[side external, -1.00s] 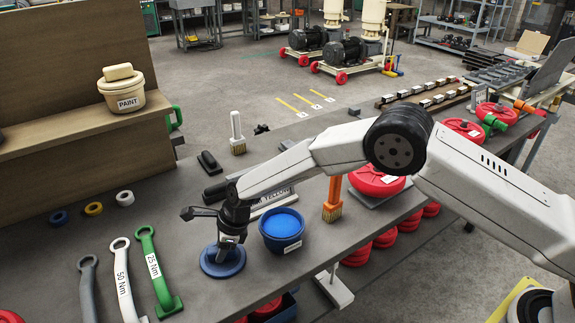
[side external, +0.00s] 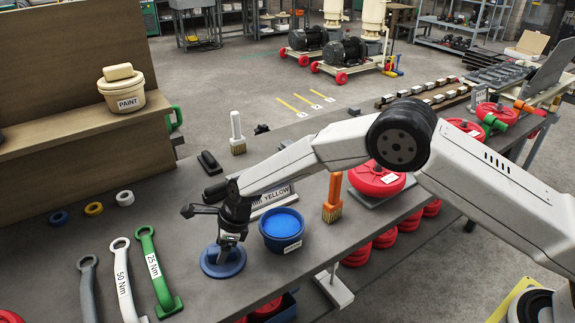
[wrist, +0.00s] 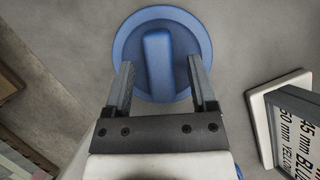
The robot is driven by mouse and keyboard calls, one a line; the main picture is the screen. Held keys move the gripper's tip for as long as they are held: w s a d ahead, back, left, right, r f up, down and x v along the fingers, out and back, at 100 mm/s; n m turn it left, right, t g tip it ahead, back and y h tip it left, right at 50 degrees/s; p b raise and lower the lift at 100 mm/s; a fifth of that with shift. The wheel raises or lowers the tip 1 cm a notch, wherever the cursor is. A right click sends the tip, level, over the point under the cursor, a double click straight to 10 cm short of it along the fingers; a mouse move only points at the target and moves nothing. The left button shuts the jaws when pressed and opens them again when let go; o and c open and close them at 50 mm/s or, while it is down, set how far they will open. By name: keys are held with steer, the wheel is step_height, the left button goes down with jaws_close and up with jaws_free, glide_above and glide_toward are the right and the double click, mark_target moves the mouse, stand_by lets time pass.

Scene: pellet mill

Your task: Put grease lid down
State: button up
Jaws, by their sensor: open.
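The blue grease lid (side external: 222,262) lies flat on the grey bench, left of the blue tub (side external: 281,232) with bright blue contents. In the wrist view the lid (wrist: 200,45) is a round disc with a raised bar handle (wrist: 158,62). My gripper (side external: 228,247) is right above the lid, pointing down. In the wrist view its two fingers (wrist: 160,75) are open, one on each side of the handle, with gaps between them and it. The tub is uncovered, and its front label is too small to read.
An orange-handled brush (side external: 333,195) stands right of the tub. A sign with lettering (side external: 270,199) is behind it and also shows at the wrist view's right (wrist: 295,125). A green wrench (side external: 157,270) and a white wrench (side external: 125,280) lie to the left. Bench between is bare.

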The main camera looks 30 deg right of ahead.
steer(key=v, duration=1.1)
steer(key=shift+s+d+r, duration=0.1)
steer(key=shift+d, duration=0.05)
stand_by(0.4)
steer(key=s+d+r+n+h, duration=0.1)
steer(key=s+d+r+n, duration=0.1)
steer(key=s+d+n, duration=0.45)
steer(key=s+d+r+n+h, duration=0.15)
steer(key=d+n, duration=0.25)
steer(key=d, duration=0.6)
steer(key=s+d+n, duration=0.5)
steer(key=s+n, duration=0.1)
steer(key=s, duration=0.2)
steer(key=s+d+n+t+h, duration=0.1)
steer(key=s+d+n, duration=0.4)
steer(key=s, duration=0.3)
steer(key=shift+f+n, duration=0.25)
steer(key=shift+n, duration=0.2)
